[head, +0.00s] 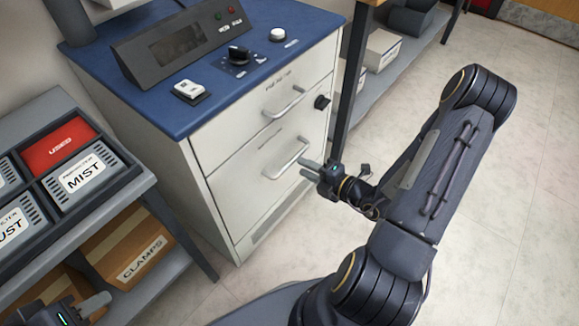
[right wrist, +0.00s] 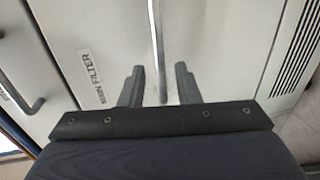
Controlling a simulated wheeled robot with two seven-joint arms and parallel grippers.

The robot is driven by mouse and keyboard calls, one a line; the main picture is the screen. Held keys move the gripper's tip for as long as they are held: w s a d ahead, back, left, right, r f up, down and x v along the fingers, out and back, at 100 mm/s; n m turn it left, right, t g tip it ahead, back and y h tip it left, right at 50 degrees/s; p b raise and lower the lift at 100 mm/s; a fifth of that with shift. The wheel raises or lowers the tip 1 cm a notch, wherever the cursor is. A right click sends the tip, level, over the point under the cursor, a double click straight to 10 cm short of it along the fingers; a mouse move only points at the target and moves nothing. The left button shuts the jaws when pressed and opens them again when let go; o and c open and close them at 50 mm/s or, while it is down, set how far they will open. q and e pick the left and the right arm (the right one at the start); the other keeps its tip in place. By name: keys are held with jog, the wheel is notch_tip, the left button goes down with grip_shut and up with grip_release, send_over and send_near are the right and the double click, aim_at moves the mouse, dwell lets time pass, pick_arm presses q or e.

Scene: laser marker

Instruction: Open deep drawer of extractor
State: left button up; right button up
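The extractor (head: 215,160) is a white cabinet with a blue top. Its deep lower drawer (head: 245,195) has a bar handle (head: 287,160) and looks closed. My right gripper (head: 308,167) is at the right end of this handle. In the right wrist view its two fingers (right wrist: 157,88) are apart, and the handle bar (right wrist: 156,45) runs between them with gaps on both sides. My left gripper (head: 85,312) is at the bottom left corner, partly cut off, away from the extractor.
The shallower upper drawer (head: 240,120) has its own handle (head: 285,103) and looks closed. A black knob (head: 322,102) is on the cabinet's right. A grey shelf with bins (head: 70,135) and a "CLAMPS" box (head: 135,250) stands left. The floor (head: 500,200) at right is clear.

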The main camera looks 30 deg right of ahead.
aim_at(292, 160)
jog(key=b+x, duration=0.1)
jog(key=x, duration=0.4)
jog(key=shift+w+a, duration=0.1)
jog(key=shift+w, duration=0.15)
grip_shut()
